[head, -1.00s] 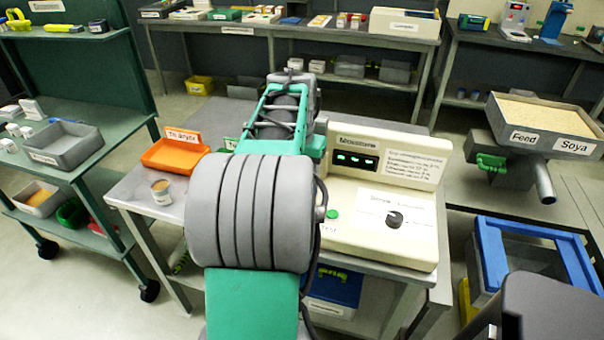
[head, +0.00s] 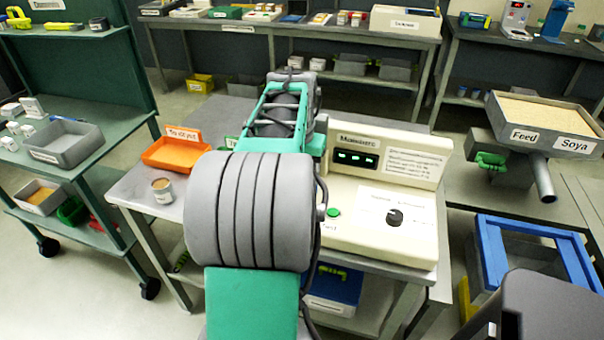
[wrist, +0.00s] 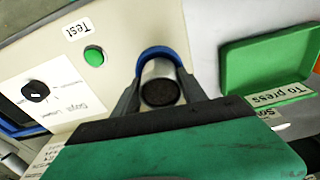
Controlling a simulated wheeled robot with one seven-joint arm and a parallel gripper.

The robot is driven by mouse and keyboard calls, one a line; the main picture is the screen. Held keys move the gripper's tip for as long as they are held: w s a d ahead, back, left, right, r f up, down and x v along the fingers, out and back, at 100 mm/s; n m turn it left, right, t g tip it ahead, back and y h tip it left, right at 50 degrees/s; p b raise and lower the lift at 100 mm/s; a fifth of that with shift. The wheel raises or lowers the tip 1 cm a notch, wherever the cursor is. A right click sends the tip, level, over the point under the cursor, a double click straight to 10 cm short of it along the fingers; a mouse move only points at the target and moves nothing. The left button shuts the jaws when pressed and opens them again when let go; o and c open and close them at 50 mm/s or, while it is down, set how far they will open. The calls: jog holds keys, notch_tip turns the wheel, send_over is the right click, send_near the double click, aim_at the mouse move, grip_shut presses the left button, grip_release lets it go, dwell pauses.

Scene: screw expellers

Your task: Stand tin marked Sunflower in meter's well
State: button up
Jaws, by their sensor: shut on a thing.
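My gripper (wrist: 160,96) is shut on a pale metal tin (wrist: 158,70) with dark contents, one finger on each side. Its label does not show, so I cannot read Sunflower on it. The cream moisture meter (head: 412,222) stands on the bench in the head view. In the wrist view, the blue rim of the meter's well (wrist: 153,50) curves around the far side of the tin. The tin is over or inside the well; I cannot tell how deep. In the head view my own arm hides the gripper, held tin and well.
Another tin (head: 162,191) stands on the bench's left, near an orange tray (head: 178,153). A green tray (wrist: 255,65) marked To press lies beside the meter. The Test button (wrist: 94,56) and dial (wrist: 36,91) are on the meter's top.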

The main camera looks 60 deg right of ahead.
jog(key=shift+f, duration=0.65)
dwell(0.4)
jog(key=o, duration=1.1)
jog(key=shift+o, duration=0.2)
jog(key=shift+r, duration=0.1)
jog(key=shift+a+r+p, duration=0.2)
jog(key=shift+r+p, duration=1)
jog(key=shift+r, duration=0.6)
jog(key=shift+a+r+p, duration=0.25)
jog(key=shift+r+p, duration=1)
jog(key=shift+r, duration=0.55)
jog(key=shift+a+r+p, duration=0.2)
jog(key=shift+r+p, duration=1)
jog(key=shift+r, duration=0.6)
